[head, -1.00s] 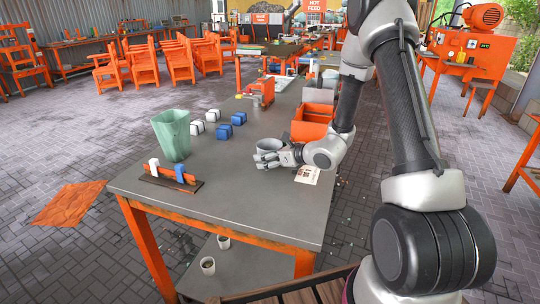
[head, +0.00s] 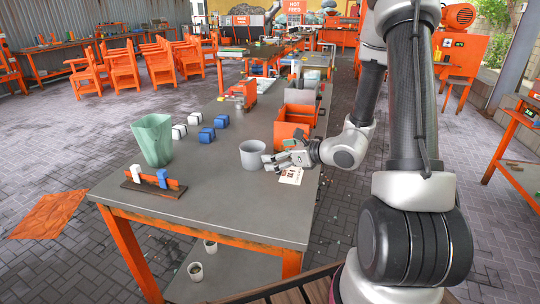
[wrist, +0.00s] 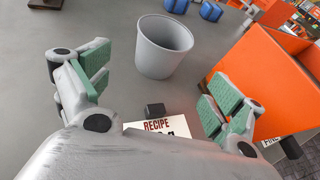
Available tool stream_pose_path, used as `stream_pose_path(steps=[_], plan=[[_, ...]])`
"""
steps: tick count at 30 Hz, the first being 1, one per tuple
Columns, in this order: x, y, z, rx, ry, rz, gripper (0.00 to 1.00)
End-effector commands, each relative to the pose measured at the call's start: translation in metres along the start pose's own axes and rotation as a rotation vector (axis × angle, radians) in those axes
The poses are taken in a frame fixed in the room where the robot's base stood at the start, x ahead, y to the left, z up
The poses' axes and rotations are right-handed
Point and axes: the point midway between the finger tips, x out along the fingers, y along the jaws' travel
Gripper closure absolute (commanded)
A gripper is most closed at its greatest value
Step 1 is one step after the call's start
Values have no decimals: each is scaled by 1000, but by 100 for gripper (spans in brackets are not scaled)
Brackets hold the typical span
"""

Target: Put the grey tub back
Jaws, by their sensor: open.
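The grey tub (head: 253,155) stands upright on the grey table, left of my gripper (head: 270,163) in the head view. In the wrist view the tub (wrist: 163,50) is beyond the fingertips and looks empty. My gripper (wrist: 158,85) is open, with its green-padded fingers apart and nothing between them. The tub is apart from the fingers in the wrist view.
An orange bin (head: 292,135) stands just behind my gripper. A green bin (head: 153,139) is at the table's left, near white blocks (head: 179,131) and blue blocks (head: 207,135). A rack (head: 152,183) with a white and a blue piece sits at the front left. The front middle is clear.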

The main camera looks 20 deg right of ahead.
Motion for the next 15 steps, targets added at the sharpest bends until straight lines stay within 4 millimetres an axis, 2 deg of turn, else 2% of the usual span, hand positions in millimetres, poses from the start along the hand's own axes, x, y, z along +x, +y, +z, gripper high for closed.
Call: stream_pose_path(steps=[5,8,11,14,15], plan=[[-7,2,1,-6,-1,4,7],[-13,17,14,-80,-8,59,7],[-33,56,38,-272,-19,194,7],[-71,106,56,-568,-18,384,7],[-90,124,59,-704,-12,464,7]])
